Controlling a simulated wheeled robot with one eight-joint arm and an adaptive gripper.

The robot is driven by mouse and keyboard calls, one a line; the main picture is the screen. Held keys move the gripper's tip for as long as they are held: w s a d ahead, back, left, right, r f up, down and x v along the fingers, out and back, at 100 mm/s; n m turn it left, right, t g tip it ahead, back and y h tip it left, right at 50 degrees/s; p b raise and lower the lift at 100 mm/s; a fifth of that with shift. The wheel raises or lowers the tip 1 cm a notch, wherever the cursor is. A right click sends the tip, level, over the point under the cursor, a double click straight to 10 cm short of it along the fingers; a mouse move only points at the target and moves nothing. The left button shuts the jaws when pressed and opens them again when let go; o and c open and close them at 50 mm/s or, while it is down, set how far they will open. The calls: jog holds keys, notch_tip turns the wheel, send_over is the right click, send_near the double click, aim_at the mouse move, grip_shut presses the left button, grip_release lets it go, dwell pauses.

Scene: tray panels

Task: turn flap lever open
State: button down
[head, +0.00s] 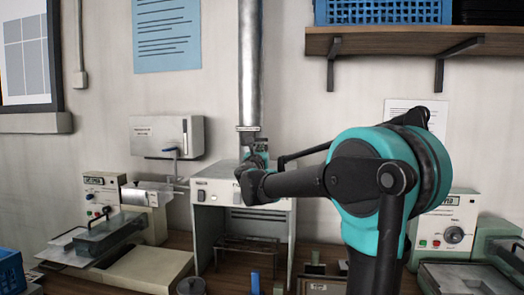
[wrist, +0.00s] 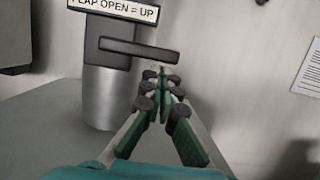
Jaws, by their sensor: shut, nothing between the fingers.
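The flap lever (wrist: 140,51) is a dark bar in the wrist view, lying nearly level with its right end slightly lower. It sits on a dark grey housing (wrist: 105,28) under a label reading "FLAP OPEN = UP" (wrist: 120,10), partly cut off at the top. My gripper (wrist: 162,74) is shut and empty, its tips just below the lever's right part. I cannot tell whether they touch it. In the head view, the metal duct (head: 249,70) runs down to my gripper's place, and my arm hides the lever there.
A white hooded cabinet (head: 212,215) stands below the duct. A wall box (head: 160,137) hangs to the left. Bench machines stand at left (head: 103,200) and right (head: 450,222). A shelf (head: 400,40) is at the upper right.

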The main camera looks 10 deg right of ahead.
aim_at(260, 127)
jog(key=shift+s+d+r+n, duration=0.15)
jog(key=shift+r+n, duration=0.2)
jog(key=shift+n, duration=0.45)
jog(key=r+n+y, duration=0.1)
jog(key=n, duration=0.1)
jog(key=r+n, duration=0.1)
jog(key=shift+d+n+y, duration=0.2)
jog(key=shift+n+y, duration=0.2)
jog(key=r+n+y, duration=0.1)
jog(key=n, duration=0.2)
jog(key=a+r+n+y, duration=0.1)
jog(key=r+n, duration=0.1)
jog(key=n, duration=0.1)
jog(key=r+n+y, duration=0.1)
jog(key=n, duration=0.2)
jog(key=shift+w+a+r+n, duration=0.25)
jog(key=shift+a+r+n, duration=0.05)
jog(key=shift+r, duration=0.1)
jog(key=shift+w+a+r+g, duration=0.15)
jog(key=shift+w+a+r, duration=0.05)
jog(key=shift+a+r, duration=0.3)
jog(key=shift+w+a+r+g, duration=0.15)
jog(key=shift+a+r, duration=0.2)
jog(key=shift+a, duration=0.25)
jog(key=shift+s, duration=0.1)
